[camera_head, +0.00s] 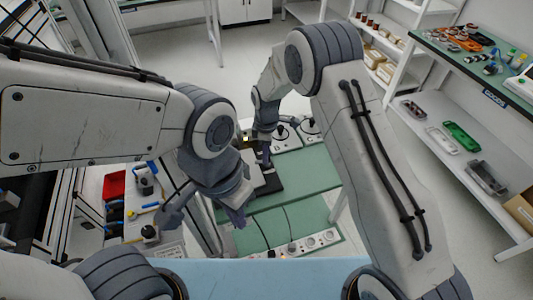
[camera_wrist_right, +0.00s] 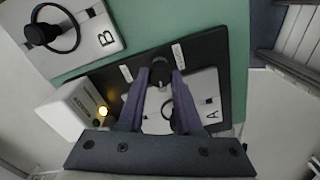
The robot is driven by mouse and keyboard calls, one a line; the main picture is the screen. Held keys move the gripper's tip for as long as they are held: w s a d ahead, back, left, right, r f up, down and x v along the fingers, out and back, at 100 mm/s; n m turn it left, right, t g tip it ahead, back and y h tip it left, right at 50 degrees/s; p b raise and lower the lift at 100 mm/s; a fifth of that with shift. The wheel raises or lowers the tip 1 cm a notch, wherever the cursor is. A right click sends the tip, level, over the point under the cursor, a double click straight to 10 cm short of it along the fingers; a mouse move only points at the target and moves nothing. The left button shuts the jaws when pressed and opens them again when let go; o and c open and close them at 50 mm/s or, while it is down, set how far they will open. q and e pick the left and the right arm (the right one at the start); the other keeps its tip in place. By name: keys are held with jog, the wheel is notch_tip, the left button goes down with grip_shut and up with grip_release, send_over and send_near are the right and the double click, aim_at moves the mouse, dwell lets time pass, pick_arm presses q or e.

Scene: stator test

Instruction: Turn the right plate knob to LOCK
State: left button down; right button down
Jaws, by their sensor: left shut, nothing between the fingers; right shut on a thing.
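In the right wrist view, my right gripper (camera_wrist_right: 162,78) is shut on a black knob (camera_wrist_right: 160,66) at the edge of a white plate marked A (camera_wrist_right: 207,86). The plate lies on a dark base (camera_wrist_right: 226,62). Two small white labels (camera_wrist_right: 177,55) flank the knob on the base; their wording is too small to read. In the head view, my right gripper (camera_head: 266,163) is over the dark base (camera_head: 271,186), and its fingertips are hard to make out. My left gripper (camera_head: 238,217) is shut and empty, low and left of the base.
A white box with a lit yellow lamp (camera_wrist_right: 103,112) stands beside the base. A plate marked B (camera_wrist_right: 88,40) with a black ring lies on the green mat (camera_wrist_right: 150,20). A power strip (camera_head: 308,243) lies on the near green surface. Shelves (camera_head: 470,150) stand at the right.

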jog(key=shift+n, duration=1.1)
jog(key=shift+r, duration=0.1)
jog(key=c, duration=0.6)
grip_release()
jog(key=shift+r+b, duration=1.05)
jog(key=shift+r, duration=4.15)
